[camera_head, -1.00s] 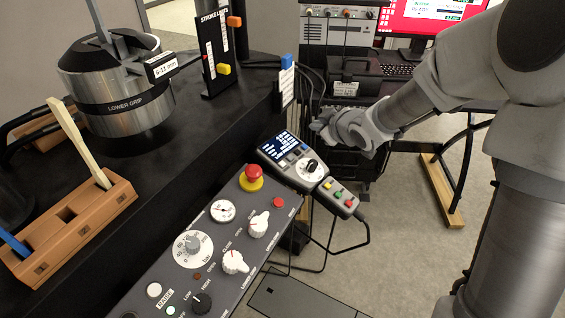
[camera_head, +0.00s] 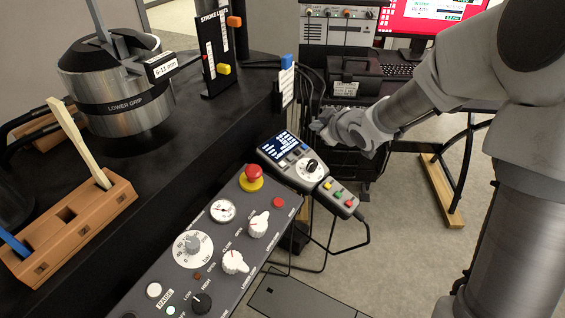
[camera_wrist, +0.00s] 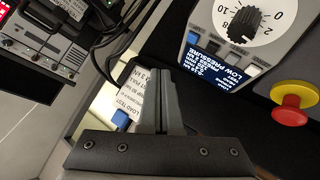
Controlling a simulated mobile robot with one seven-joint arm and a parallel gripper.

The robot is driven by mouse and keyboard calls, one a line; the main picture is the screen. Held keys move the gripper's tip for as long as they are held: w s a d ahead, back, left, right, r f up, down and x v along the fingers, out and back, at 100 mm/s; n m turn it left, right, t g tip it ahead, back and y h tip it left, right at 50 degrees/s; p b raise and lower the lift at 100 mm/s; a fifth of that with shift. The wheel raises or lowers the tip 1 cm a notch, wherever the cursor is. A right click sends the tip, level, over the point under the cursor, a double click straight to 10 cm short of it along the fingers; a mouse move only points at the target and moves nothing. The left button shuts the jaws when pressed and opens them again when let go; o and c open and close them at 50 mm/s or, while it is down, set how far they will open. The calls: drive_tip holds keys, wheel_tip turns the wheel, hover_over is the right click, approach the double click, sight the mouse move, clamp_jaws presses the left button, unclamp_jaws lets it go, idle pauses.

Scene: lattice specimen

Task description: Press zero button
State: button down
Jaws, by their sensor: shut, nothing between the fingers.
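The handset (camera_head: 268,157) with a lit screen (camera_head: 278,146), a dial (camera_head: 310,167) and a row of small buttons lies at the far end of the control panel. One button is blue (camera_head: 304,148); it also shows in the wrist view (camera_wrist: 193,38). Labels on the buttons are too small to read, so I cannot tell which is zero. My gripper (camera_head: 317,125) is shut and empty, above and beyond the handset in the head view. In the wrist view the closed fingers (camera_wrist: 169,73) are left of the handset, apart from it.
A red emergency stop (camera_head: 253,173) stands up near the handset. A small pad with coloured buttons (camera_head: 338,196) adjoins it, its cable hanging. A blue-topped card (camera_head: 287,82) stands by the bench edge, close to my fingers in the wrist view. Cables hang behind my gripper.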

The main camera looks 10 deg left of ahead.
drive_tip(key=shift+r, duration=0.1)
drive_tip(key=s+a+r+n+g+y+p, duration=0.3)
drive_tip(key=s+r+n+y+p, duration=0.1)
drive_tip(key=s+n+p, duration=0.2)
drive_tip(key=shift+s+a+n+p, duration=0.3)
drive_tip(key=shift+s+p, duration=0.25)
drive_tip(key=shift+s, duration=0.5)
drive_tip(key=shift+f, duration=0.15)
drive_tip(key=b, duration=0.8)
approach(276, 157)
drive_tip(key=shift+w+a+f, duration=0.25)
drive_tip(key=shift+w+a, duration=0.75)
drive_tip(key=shift+a, duration=0.2)
drive_tip(key=shift+w+a+f+b, duration=0.1)
drive_tip(key=shift+a+f+b, duration=0.2)
drive_tip(key=shift+f, duration=0.3)
drive_tip(key=shift+f, duration=0.1)
drive_tip(key=shift+f+b, duration=0.3)
